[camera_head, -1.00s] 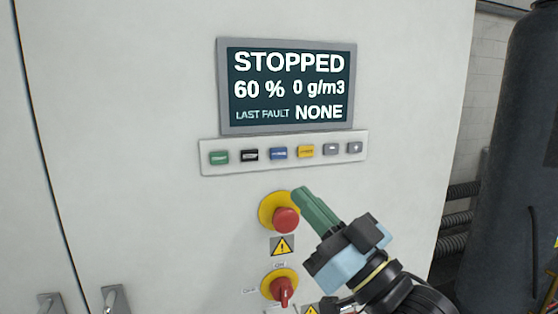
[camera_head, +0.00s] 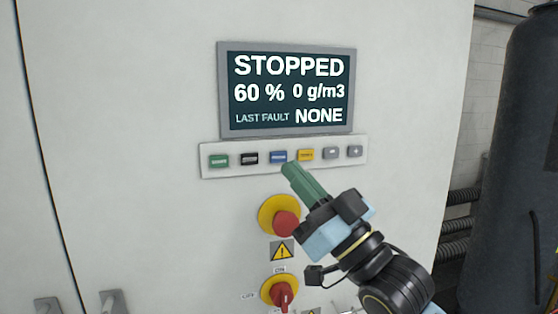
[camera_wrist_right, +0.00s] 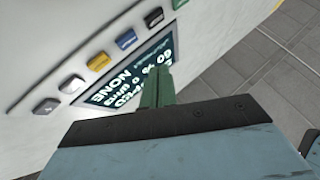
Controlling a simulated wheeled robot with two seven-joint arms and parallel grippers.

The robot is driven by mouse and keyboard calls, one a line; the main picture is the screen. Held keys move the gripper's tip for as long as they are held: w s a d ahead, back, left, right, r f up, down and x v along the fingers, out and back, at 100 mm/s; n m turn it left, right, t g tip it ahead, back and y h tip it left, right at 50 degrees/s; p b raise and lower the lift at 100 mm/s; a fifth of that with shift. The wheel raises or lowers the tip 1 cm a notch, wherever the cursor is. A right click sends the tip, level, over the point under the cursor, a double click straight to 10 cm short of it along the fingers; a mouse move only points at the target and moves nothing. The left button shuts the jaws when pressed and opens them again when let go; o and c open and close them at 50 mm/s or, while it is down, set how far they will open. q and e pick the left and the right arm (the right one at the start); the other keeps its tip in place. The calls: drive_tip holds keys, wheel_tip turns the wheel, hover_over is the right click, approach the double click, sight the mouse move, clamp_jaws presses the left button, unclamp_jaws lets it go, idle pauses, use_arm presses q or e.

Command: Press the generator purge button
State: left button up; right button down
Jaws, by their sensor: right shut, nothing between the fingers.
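A row of small buttons sits on a pale strip (camera_head: 213,172) under the display. The blue button (camera_head: 278,156) is third from the left; its label is too small to read surely. It also shows in the wrist view (camera_wrist_right: 126,39). My right gripper (camera_head: 290,170) is shut and empty, its green fingertips just below the blue button in the head view. In the wrist view the fingers (camera_wrist_right: 158,80) show over the display, apart from the buttons in the picture. I cannot tell the gap to the panel. My left gripper is not in view.
The display (camera_head: 288,90) reads STOPPED, 60 %, 0 g/m3, last fault NONE. Green (camera_head: 219,161), black (camera_head: 249,158), yellow (camera_head: 305,154) and grey buttons flank the blue one. A red emergency stop (camera_head: 286,223) and a red rotary switch (camera_head: 283,294) lie below. A dark tank (camera_head: 515,160) stands at right.

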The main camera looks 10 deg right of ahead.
sight(279, 157)
drive_tip(key=shift+w, duration=2.05)
idle(0.5)
drive_tip(key=shift+w, duration=0.4)
drive_tip(key=shift+w, duration=0.35)
idle(0.5)
drive_tip(key=shift+s+p, duration=0.1)
drive_tip(key=shift+p, duration=0.2)
drive_tip(key=shift+s, duration=0.65)
